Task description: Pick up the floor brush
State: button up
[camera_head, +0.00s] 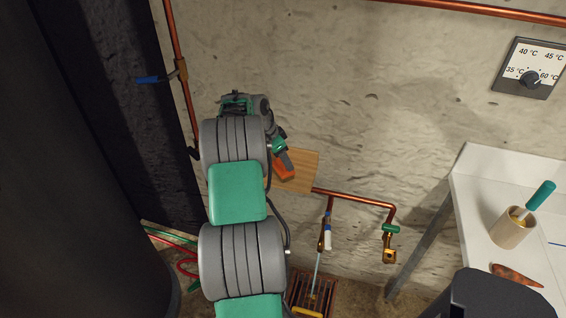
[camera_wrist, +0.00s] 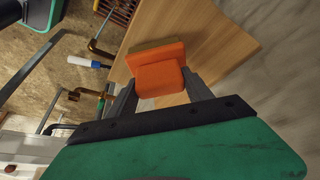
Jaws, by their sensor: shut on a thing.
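The floor brush looks like an orange block with a tan-olive layer along its far side, seen in the wrist view (camera_wrist: 158,70). In the head view its orange part (camera_head: 284,174) shows at the end of my arm, in front of a wooden board (camera_head: 308,165) by the wall. My gripper (camera_wrist: 163,88) is shut on the orange part, with one grey finger on each side. The wooden board (camera_wrist: 225,45) lies behind the brush in the wrist view. I cannot tell whether the brush touches it. My gripper in the head view (camera_head: 286,165) is partly hidden.
Copper pipes (camera_head: 360,200) with valves run along the wall right of the board. A floor grate (camera_head: 312,292) lies below. A white counter (camera_head: 483,220) at the right holds a cup (camera_head: 513,230) with a green-handled tool. Red and green hoses (camera_head: 180,245) lie at the lower left.

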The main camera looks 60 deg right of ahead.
notch_tip(320, 180, up, 3)
jog(key=shift+f, duration=0.1)
jog(key=s+a+r+b, duration=0.2)
jog(key=s+a+r, duration=0.4)
jog(key=a+r, duration=0.3)
jog(key=a, duration=0.3)
jog(key=shift+s+a+r+b, duration=0.2)
jog(key=shift+a+r+b, duration=0.1)
